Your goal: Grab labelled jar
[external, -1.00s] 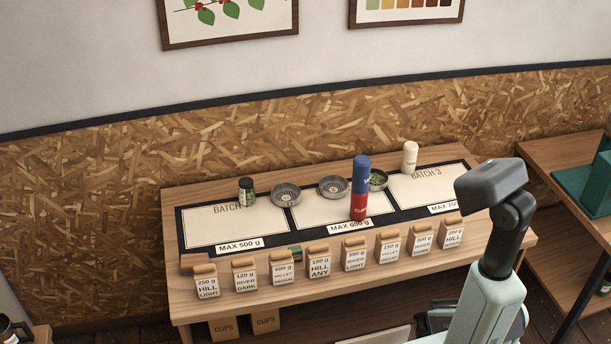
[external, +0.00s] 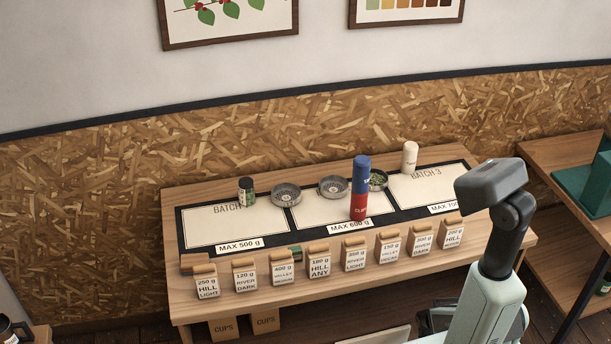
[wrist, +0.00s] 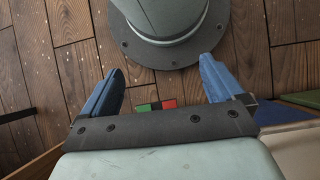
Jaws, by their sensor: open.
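Several pouch-like jars with tan tops and white weight labels stand in a row along the table's front edge in the external view, from the "250 g HILL LIGHT" jar (external: 207,284) at left to one marked HILL (external: 451,233) at right. A small dark jar (external: 247,190) with a green and white label stands at the back left, by BATCH 1. My gripper (wrist: 162,66) shows in the wrist view with its blue fingers wide apart and nothing between them. It faces the wooden floor and my grey base; no jar is there. In the external view its fingers are hidden.
On the table (external: 183,303), a blue and red cylinder (external: 359,188) stands mid-board, with a white cylinder (external: 410,158) behind right. Round metal dishes (external: 286,194) sit along the back. A side table (external: 540,160) with a green box (external: 588,180) is at right.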

